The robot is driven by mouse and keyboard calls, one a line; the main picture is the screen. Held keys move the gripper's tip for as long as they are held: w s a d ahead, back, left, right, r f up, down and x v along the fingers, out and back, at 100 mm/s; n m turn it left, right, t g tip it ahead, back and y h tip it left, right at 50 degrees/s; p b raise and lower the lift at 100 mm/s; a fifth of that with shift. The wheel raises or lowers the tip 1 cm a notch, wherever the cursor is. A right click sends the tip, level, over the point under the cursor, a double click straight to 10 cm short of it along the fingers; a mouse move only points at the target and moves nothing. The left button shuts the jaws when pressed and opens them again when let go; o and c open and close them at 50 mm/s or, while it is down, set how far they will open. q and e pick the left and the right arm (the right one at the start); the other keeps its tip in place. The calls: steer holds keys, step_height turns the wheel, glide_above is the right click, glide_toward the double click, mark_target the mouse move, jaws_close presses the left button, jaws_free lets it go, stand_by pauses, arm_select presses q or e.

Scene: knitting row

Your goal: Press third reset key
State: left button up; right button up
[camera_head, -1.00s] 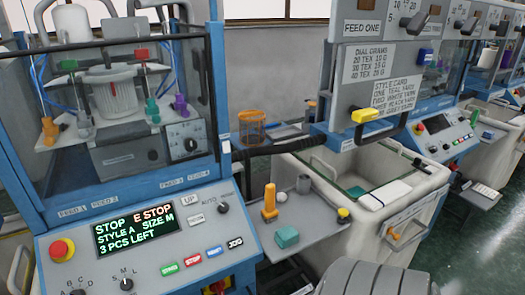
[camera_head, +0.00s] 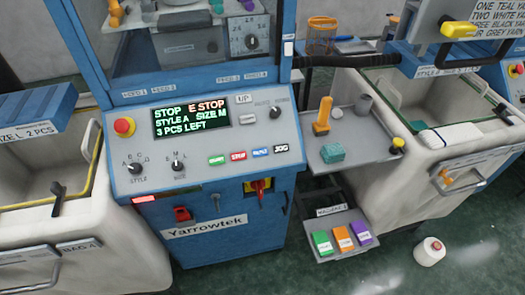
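The blue machine's control panel (camera_head: 207,187) faces me at the centre left. Its row of keys holds a green key (camera_head: 216,160), a red key (camera_head: 238,156), a blue key (camera_head: 260,152) and a black JOG key (camera_head: 281,148). The blue key is third from the left; its small lettering looks like RESET. The display (camera_head: 191,117) reads STOP, E STOP, STYLE A, SIZE M, 3 PCS LEFT. A red mushroom button (camera_head: 124,126) on a yellow ring sits left of the display. Neither of my grippers is in view.
A grey side shelf (camera_head: 352,142) with an orange-yellow tool (camera_head: 322,116) and a teal block (camera_head: 331,153) juts out right of the panel. A low tray (camera_head: 345,216) holds green, orange and purple blocks. A white spool (camera_head: 429,251) lies on the floor. Pale bins stand either side.

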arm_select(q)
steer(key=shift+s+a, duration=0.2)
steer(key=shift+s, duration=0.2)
